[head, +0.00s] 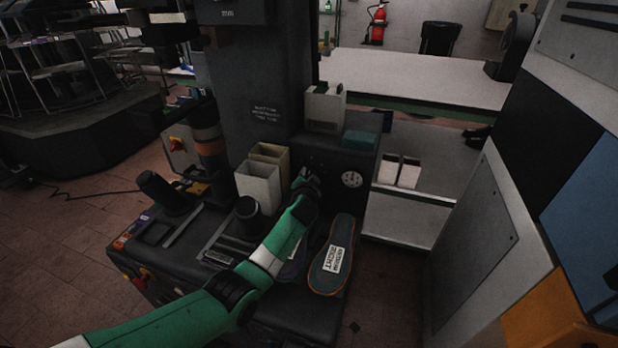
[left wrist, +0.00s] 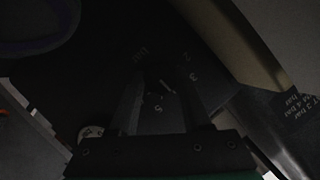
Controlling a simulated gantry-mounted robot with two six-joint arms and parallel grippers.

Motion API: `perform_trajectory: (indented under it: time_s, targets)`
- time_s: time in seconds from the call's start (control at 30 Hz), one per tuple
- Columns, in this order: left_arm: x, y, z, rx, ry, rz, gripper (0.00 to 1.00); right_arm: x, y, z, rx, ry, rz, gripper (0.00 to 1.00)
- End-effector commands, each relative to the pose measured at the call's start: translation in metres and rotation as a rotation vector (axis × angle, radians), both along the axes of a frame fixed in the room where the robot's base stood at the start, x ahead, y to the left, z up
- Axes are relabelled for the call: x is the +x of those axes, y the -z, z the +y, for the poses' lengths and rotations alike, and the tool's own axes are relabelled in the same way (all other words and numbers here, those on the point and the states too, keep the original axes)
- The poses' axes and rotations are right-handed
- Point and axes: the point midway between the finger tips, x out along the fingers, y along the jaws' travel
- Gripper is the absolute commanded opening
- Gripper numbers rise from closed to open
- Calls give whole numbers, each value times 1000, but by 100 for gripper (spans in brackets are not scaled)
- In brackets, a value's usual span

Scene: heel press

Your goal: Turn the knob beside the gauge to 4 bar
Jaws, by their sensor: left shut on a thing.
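The gauge (head: 352,179) is a small white dial on the dark front of the press, just right of my left gripper (head: 308,178) in the head view. My left gripper is shut on the dark knob, which its fingers hide in the head view. In the left wrist view the knob (left wrist: 161,86) sits between the two dark fingers, with a short pale mark on it. Pale figures 2, 3 and 5 and the word bar stand around it. The figure 4 and the gauge reading cannot be made out. My right gripper is out of view.
A shoe sole with a white label (head: 334,260) lies on the press table right of my left forearm. Cream bins (head: 259,184) stand left of the gripper, and a black cylinder (head: 248,216) stands in front of them. A grey cabinet (head: 480,240) stands at the right.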

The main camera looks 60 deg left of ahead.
Motion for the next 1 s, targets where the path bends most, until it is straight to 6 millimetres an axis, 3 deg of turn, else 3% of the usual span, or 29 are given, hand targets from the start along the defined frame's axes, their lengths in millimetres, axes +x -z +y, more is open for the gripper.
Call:
perform_trajectory:
  time_s: [0.17, 0.2, 0.37, 0.73, 1.0]
  targets:
    - [0, 1, 0, -3, 0, 2, 0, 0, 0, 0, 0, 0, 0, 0]
    - [-1, 1, 0, -3, 0, 2, 52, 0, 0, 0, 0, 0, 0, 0]
    - [0, 1, 0, -2, -1, 1, 78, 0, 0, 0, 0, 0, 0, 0]
    - [-2, -3, -4, -1, 0, -1, 78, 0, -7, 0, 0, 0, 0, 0]
    - [-27, -23, -43, -1, 3, 0, 78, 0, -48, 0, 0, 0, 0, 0]
